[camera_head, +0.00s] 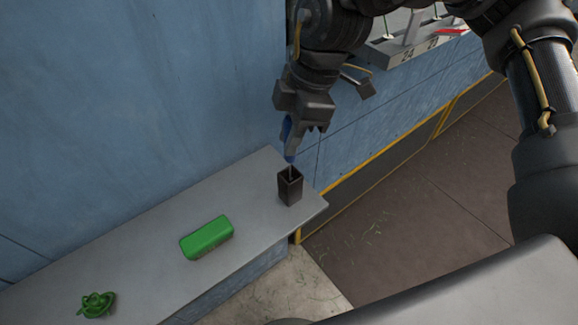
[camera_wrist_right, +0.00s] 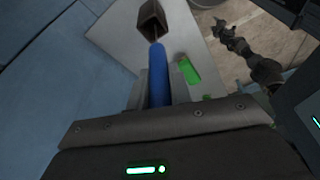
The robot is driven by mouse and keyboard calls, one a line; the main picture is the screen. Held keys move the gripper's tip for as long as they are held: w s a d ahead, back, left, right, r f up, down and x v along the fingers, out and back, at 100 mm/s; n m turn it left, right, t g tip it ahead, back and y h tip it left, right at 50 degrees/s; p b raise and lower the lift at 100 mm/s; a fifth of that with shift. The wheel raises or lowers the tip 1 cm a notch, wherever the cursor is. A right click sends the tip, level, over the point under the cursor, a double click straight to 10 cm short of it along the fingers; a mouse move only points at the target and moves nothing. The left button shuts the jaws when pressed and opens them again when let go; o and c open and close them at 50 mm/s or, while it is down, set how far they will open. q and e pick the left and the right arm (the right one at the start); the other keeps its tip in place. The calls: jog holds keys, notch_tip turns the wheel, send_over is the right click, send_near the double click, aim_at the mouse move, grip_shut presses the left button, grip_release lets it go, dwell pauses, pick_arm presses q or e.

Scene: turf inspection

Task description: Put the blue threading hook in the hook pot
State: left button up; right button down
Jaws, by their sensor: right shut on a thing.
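The blue threading hook (camera_head: 287,132) is held by my right gripper (camera_head: 300,125), handle up and thin metal shaft down. The dark, square hook pot (camera_head: 290,187) stands upright near the right end of the grey shelf. The hook's tip is at the pot's mouth; I cannot tell how far it goes in. In the right wrist view the blue handle (camera_wrist_right: 158,75) points at the pot (camera_wrist_right: 151,20), and the shaft meets its opening. My left gripper is not clearly in view.
The grey shelf (camera_head: 150,235) runs along a blue wall. A green block (camera_head: 207,237) and a green coiled thing (camera_head: 96,304) lie on it, left of the pot. A grey rack with numbered slots (camera_head: 405,50) stands at the upper right. The shelf's right end is close to the pot.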

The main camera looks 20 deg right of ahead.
aim_at(290, 159)
jog(key=shift+w+d+f, duration=0.1)
jog(key=shift+w+f, duration=0.05)
jog(key=shift+f, duration=0.5)
jog(key=shift+w+d+f, duration=0.1)
jog(key=shift+f, duration=0.5)
jog(key=shift+w+f, duration=0.15)
jog(key=shift+f, duration=0.15)
jog(key=shift+a, duration=0.1)
jog(key=shift+f+p, duration=0.3)
jog(key=shift+p, duration=0.1)
jog(key=shift+s+a+f+p, duration=0.1)
jog(key=shift+s+f+p, duration=0.1)
jog(key=shift+f, duration=0.4)
jog(key=shift+s+f+p, duration=0.1)
jog(key=shift+f+p, duration=0.1)
jog(key=shift+f, duration=0.35)
jog(key=shift+w+f, duration=0.2)
jog(key=shift+f, duration=0.2)
jog(key=shift+s+f, duration=0.1)
jog(key=c, duration=1.3)
grip_release()
pick_arm(q)
jog(key=shift+w+r, duration=0.65)
jog(key=shift+r, duration=0.25)
